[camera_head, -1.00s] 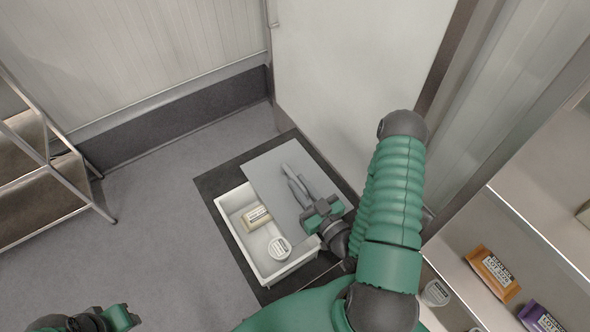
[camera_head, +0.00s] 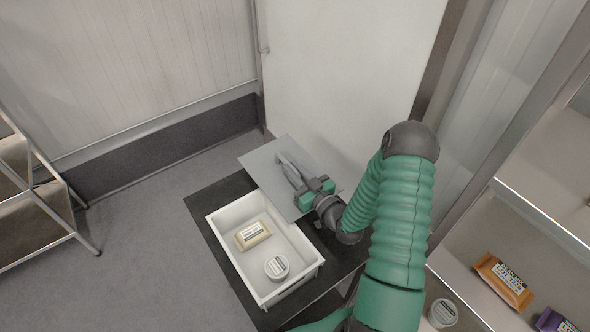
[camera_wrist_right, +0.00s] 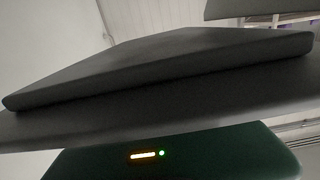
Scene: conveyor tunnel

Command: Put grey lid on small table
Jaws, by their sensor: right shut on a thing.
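The grey lid (camera_head: 270,165) is a flat square plate, held by my right gripper (camera_head: 296,178), which is shut on it. The lid is above the far right part of the small dark table (camera_head: 232,275), beside and partly over the far edge of a white bin; whether it touches the table I cannot tell. The white bin (camera_head: 232,258) stands open on the small table. A dark flat surface, probably the lid (camera_wrist_right: 180,60), fills much of the right wrist view. My left gripper is not in view.
In the bin are a yellowish packet (camera_head: 252,235) and a white round tub (camera_head: 277,268). A metal shelf (camera_head: 30,205) stands at the left. Shelves at the right hold an orange packet (camera_head: 503,282), a purple packet (camera_head: 556,322) and a white tub (camera_head: 442,313). A pale panel (camera_head: 345,75) stands behind the table.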

